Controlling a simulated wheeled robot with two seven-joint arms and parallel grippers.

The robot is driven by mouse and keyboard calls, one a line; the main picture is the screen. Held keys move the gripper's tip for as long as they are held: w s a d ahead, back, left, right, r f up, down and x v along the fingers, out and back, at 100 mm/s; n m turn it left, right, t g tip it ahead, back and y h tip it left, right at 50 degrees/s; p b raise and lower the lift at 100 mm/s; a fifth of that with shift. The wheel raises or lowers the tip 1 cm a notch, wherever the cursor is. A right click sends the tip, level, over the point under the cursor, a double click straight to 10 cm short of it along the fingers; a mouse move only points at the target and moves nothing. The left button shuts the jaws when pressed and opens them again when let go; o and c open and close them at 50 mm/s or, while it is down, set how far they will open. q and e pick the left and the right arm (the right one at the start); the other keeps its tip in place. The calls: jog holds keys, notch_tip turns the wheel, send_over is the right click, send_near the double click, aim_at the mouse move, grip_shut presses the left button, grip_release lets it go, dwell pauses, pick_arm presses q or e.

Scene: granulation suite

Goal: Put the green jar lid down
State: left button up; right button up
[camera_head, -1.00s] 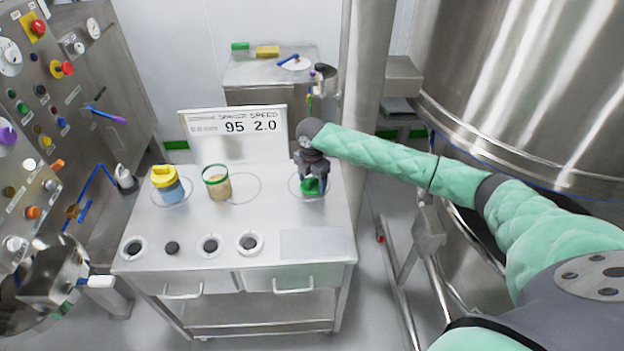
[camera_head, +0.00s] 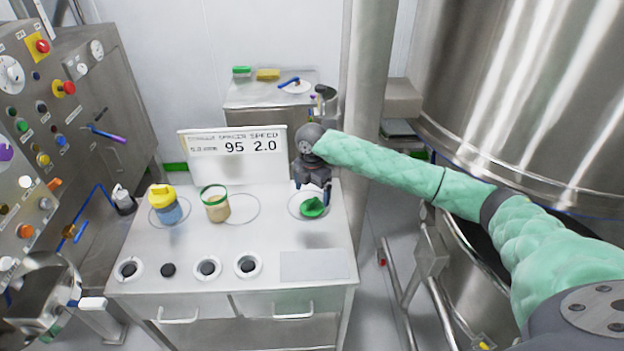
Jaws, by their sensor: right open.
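The green jar lid (camera_head: 313,208) lies on the cart top inside the right-hand marked circle. My right gripper (camera_head: 314,192) is open just above and behind the lid, its fingers apart and apparently clear of it. The open jar (camera_head: 217,207) with a green rim and tan contents stands at the left edge of the middle circle. My left gripper is not in view.
A blue jar with a yellow lid (camera_head: 164,204) stands in the left circle. A display panel (camera_head: 233,155) reading 95 and 2.0 stands at the back of the cart (camera_head: 190,240). Several round fittings line the front, beside a grey pad (camera_head: 315,266). A large steel vessel (camera_head: 530,90) is at right.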

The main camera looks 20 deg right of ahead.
aim_at(312, 200)
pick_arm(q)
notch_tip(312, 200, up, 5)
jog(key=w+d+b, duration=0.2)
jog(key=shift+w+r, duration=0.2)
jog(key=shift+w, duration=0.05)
pick_arm(e)
notch_tip(312, 200, up, 7)
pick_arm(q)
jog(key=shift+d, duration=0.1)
pick_arm(e)
jog(key=shift+r, duration=0.2)
